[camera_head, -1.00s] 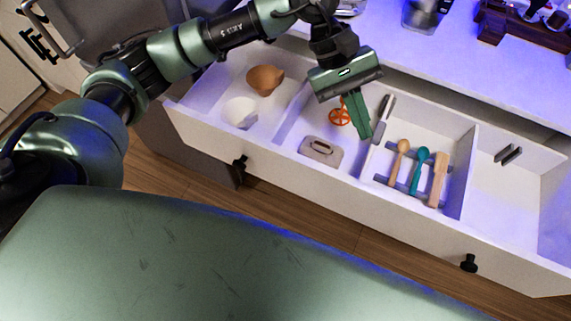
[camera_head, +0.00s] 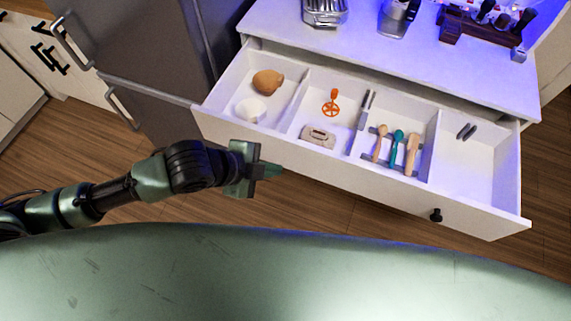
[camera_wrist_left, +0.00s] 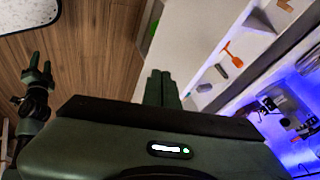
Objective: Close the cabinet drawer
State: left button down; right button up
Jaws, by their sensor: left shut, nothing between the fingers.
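The white cabinet drawer (camera_head: 340,171) is pulled out below the counter in the head view. Its front has a black knob (camera_head: 436,215) on the right; the left knob is hidden behind my gripper. My left gripper (camera_head: 267,171) is shut and empty, in front of the left half of the drawer front. I cannot tell whether it touches. In the left wrist view its fingers (camera_wrist_left: 161,88) are together beside the drawer front (camera_wrist_left: 198,45). My right gripper (camera_wrist_left: 40,68) shows at the left of the wrist view, its two fingers apart, over the floor side.
The drawer holds a brown bowl (camera_head: 268,82), a white bowl (camera_head: 251,109), an orange tool (camera_head: 331,106) and several utensils. The white counter (camera_head: 400,50) carries coffee equipment. A grey fridge (camera_head: 150,110) stands left of the drawer. Wood floor lies in front.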

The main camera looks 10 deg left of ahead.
pick_arm(q)
jog(key=s, duration=0.1)
jog(key=p, duration=0.2)
send_near(306, 166)
notch_tip(306, 166, down, 4)
jog(key=d, duration=0.2)
jog(key=shift+w+d+r+g+p, duration=0.1)
jog(key=shift+w+d+g+p, duration=0.1)
jog(key=shift+w, duration=0.35)
jog(key=shift+w+d+g+p, duration=0.1)
jog(key=shift+w+g+p, duration=0.1)
jog(key=shift+w, duration=0.3)
pick_arm(e)
notch_tip(306, 166, up, 3)
jog(key=shift+w+f, duration=0.1)
jog(key=shift+w, duration=0.05)
pick_arm(q)
jog(key=shift+w, duration=0.1)
